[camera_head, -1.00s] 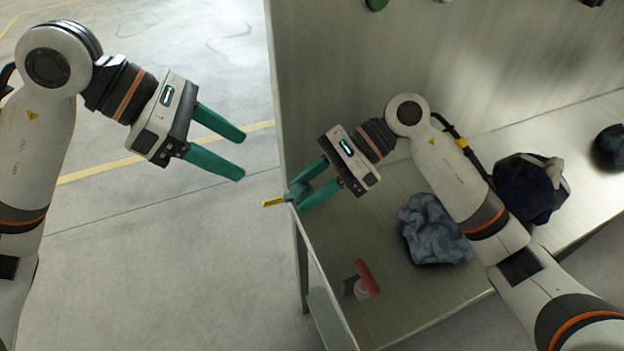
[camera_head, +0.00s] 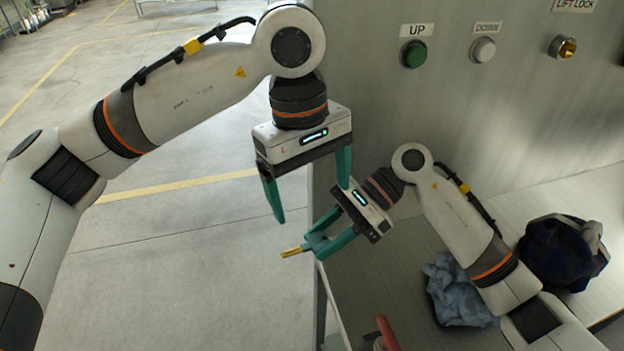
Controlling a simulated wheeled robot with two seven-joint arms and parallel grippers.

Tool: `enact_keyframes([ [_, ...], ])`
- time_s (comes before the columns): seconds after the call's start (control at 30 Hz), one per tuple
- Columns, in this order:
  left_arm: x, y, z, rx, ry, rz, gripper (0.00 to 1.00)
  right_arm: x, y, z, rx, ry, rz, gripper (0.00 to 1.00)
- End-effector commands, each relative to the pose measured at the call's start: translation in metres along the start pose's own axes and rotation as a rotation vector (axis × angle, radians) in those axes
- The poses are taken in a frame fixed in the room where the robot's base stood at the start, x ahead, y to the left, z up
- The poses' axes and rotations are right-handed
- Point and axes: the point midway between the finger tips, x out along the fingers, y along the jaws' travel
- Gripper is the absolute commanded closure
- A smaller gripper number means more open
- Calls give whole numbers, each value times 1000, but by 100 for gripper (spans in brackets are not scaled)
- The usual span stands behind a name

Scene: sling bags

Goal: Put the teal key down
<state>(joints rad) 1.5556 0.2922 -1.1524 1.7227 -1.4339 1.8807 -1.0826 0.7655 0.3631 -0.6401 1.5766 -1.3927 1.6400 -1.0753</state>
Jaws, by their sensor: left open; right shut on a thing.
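My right gripper (camera_head: 318,243) is shut on the key (camera_head: 291,252), beyond the left edge of the grey bench (camera_head: 405,290). The key's gold shaft sticks out to the left of the fingertips. Its teal part cannot be told apart from the teal fingers. My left gripper (camera_head: 310,200) is open and empty, pointing down, just above and left of the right gripper. One left finger overlaps the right gripper's body in the picture; whether they touch cannot be told.
A grey panel carries a green UP button (camera_head: 414,54), a white button (camera_head: 483,50) and a brass LIFT LOCK (camera_head: 562,47). On the bench lie a blue cloth (camera_head: 455,290), a dark blue bag (camera_head: 560,255) and a red-handled thing (camera_head: 386,334). Open floor lies left.

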Motion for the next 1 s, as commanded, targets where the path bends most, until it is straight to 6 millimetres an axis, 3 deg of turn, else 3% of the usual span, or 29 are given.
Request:
enact_keyframes([
  [0.2, -3, -5, 5, 144, -110, 108, 11, 0, 0, 0, 0, 0, 0, 90],
  [0.37, 8, -4, 8, 160, -119, 121, 11, 0, 0, 0, 0, 0, 0, 90],
  [0.8, 87, 5, 18, 157, -117, 120, 11, 0, 0, 0, 0, 0, 0, 90],
  [1.0, 108, 8, 20, 157, -117, 119, 11, 0, 0, 0, 0, 0, 0, 90],
])
